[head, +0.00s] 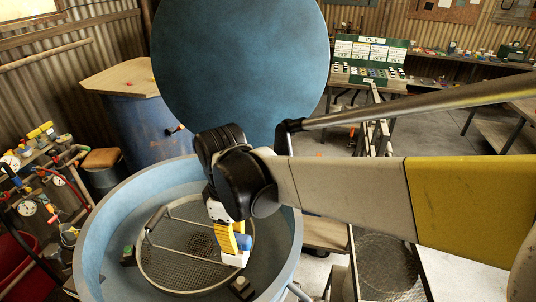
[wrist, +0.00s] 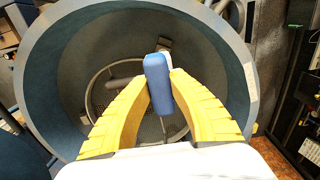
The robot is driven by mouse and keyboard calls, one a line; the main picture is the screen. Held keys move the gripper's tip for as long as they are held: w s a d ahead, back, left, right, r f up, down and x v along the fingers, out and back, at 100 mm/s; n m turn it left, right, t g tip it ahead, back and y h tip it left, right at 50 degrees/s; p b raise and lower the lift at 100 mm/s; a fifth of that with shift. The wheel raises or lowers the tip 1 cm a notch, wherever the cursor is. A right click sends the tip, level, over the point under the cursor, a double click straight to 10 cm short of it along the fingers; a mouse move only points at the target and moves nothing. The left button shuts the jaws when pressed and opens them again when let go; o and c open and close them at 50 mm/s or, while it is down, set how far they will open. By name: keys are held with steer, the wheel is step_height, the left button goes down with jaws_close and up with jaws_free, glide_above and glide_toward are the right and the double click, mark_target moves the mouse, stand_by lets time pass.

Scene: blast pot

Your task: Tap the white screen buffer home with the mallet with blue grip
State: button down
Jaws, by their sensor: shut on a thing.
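My gripper (head: 238,250) reaches down into the open blue pot; its yellow fingers are shut on the blue grip of the mallet (wrist: 158,84). The blue grip also shows beside the fingers in the head view (head: 244,242). A pale part shows just behind the grip in the wrist view and below the fingers in the head view; I cannot tell clearly whether it is the mallet's head. The round mesh screen (head: 180,265) lies inside the pot, below the mallet. I cannot clearly pick out the white screen buffer; a small block (head: 242,286) with a pale top sits at the screen's front right edge.
The pot's rim (head: 91,235) surrounds my gripper, and its round blue lid (head: 240,70) stands up behind. Another block (head: 128,256) with a green spot sits at the screen's left. A blue drum (head: 145,130) stands behind left. Gauges and hoses crowd the far left.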

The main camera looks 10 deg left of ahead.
mark_target(238, 254)
steer(key=shift+s+d+r, duration=0.25)
steer(key=shift+s+d, duration=0.25)
steer(key=shift+s, duration=0.15)
steer(key=shift+w+a+f, duration=0.15)
steer(key=shift+w, duration=0.1)
steer(key=shift+f+b, duration=0.3)
steer(key=shift+b, duration=0.1)
steer(key=shift+s+f+b, duration=0.15)
steer(key=shift+f+b, duration=0.5)
step_height(238, 254, down, 3)
steer(key=shift+r+b, duration=0.1)
steer(key=shift+b, duration=1.1)
steer(key=shift+f+b, duration=0.4)
steer(key=shift+f, duration=0.2)
steer(key=shift+f+b, duration=0.4)
